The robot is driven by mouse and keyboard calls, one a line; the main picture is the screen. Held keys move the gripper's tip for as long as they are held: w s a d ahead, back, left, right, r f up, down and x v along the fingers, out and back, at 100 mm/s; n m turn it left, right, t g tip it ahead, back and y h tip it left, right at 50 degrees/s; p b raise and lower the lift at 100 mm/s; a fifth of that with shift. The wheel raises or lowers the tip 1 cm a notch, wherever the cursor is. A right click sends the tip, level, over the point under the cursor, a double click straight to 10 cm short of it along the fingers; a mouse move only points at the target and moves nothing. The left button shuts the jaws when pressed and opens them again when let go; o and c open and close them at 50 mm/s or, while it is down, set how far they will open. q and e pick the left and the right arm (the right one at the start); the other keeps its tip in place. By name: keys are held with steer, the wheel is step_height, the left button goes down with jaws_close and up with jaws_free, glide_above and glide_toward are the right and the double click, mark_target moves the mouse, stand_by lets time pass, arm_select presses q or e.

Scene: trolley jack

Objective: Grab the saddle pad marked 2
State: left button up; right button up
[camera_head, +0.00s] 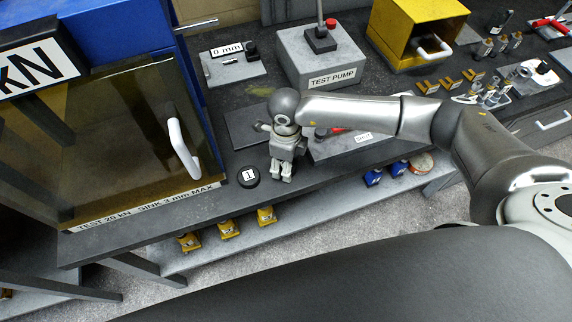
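A round black pad marked 1 (249,177) lies on the dark bench near its front edge. I see no pad with a readable 2. My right gripper (282,176) points down just right of pad 1, apart from it, near the bench's front edge. Its two pale fingertips are close together. I cannot tell whether they are shut or hold something small. A grey labelled plate (340,148) lies partly hidden behind my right arm, and its label is too small to read surely. My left gripper is not in view.
A blue test press with a clear door and white handle (184,150) stands left. A grey test pump (320,58) and an open yellow box (415,30) stand behind.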

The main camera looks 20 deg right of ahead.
steer(key=c, duration=0.3)
